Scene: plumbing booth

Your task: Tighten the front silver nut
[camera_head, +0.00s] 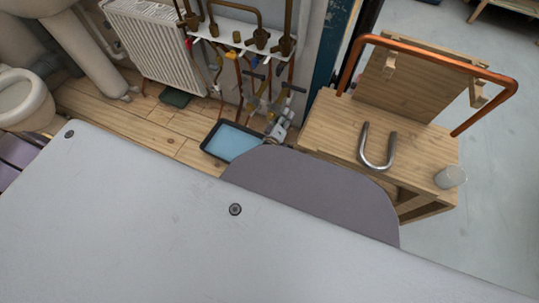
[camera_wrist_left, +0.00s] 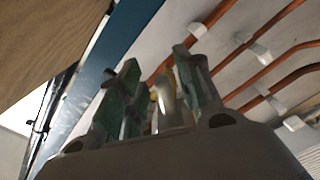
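My left gripper (camera_head: 272,92) is low by the pipework on the wall in the head view, small and partly mixed with the pipes. In the left wrist view the fingers with green pads (camera_wrist_left: 155,72) stand apart. A shiny silver piece (camera_wrist_left: 165,98), with something yellow beside it, shows in the gap between them. I cannot tell whether it is the front silver nut or part of the gripper, and no contact with the pads is clear. The nuts are too small to make out in the head view. My right gripper is not in view.
Copper pipes (camera_head: 236,76) hang below a white bracket, right of a white radiator (camera_head: 157,42). A blue tray (camera_head: 230,142) lies on the wooden floor. A wooden stand (camera_head: 325,128) with a U-shaped metal pipe (camera_head: 364,151) and copper pipe (camera_head: 440,55) is at right.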

